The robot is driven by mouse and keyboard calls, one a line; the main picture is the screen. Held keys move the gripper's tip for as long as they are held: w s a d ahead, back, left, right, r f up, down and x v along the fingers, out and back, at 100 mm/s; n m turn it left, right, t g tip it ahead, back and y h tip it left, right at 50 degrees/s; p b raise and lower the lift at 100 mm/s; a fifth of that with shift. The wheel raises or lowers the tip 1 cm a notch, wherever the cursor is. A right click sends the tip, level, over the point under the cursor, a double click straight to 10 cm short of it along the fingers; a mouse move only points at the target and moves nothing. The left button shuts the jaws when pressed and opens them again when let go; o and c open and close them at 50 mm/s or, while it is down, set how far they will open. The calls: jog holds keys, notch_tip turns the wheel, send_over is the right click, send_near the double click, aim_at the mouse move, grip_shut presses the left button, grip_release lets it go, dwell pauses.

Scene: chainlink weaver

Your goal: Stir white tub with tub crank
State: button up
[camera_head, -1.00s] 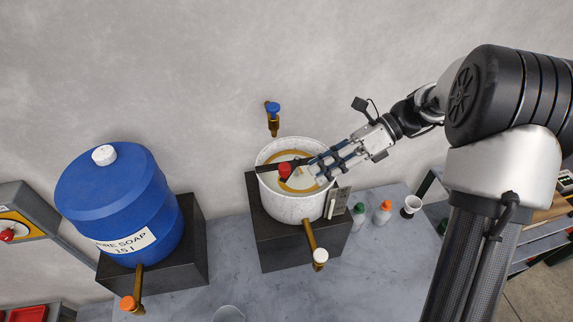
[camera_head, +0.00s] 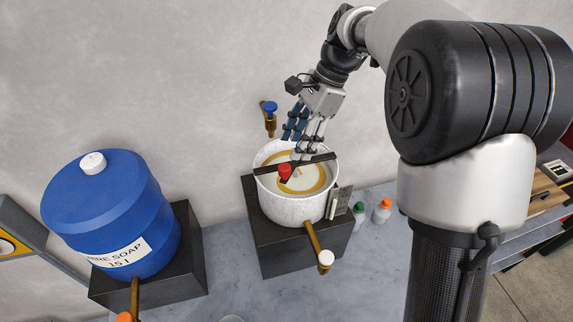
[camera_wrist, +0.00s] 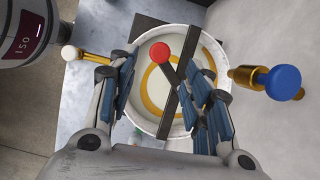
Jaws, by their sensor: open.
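The white tub (camera_head: 285,209) stands on a dark block in the head view, with pale liquid and a yellow-brown ring inside. A dark bar lies across its top. The tub crank has a red knob (camera_head: 284,171) on a dark arm above the liquid. In the wrist view the red knob (camera_wrist: 159,52) is near the upper middle, with the crank arm running down and right from it. My gripper (camera_head: 297,152) is open above the back of the tub, pointing down. Its fingers (camera_wrist: 158,95) spread on both sides of the crank arm in the wrist view; I see no grip on the knob.
A blue soap barrel (camera_head: 110,215) stands on a dark block at left. A brass tap with a blue knob (camera_head: 269,108) is on the wall behind the tub. A brass spout with a white knob (camera_head: 326,259) projects in front. Small bottles (camera_head: 381,211) stand to the right.

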aim_at(286, 166)
jog(key=x, duration=0.7)
jog(key=shift+f, duration=0.2)
jog(key=shift+c, duration=0.2)
grip_shut()
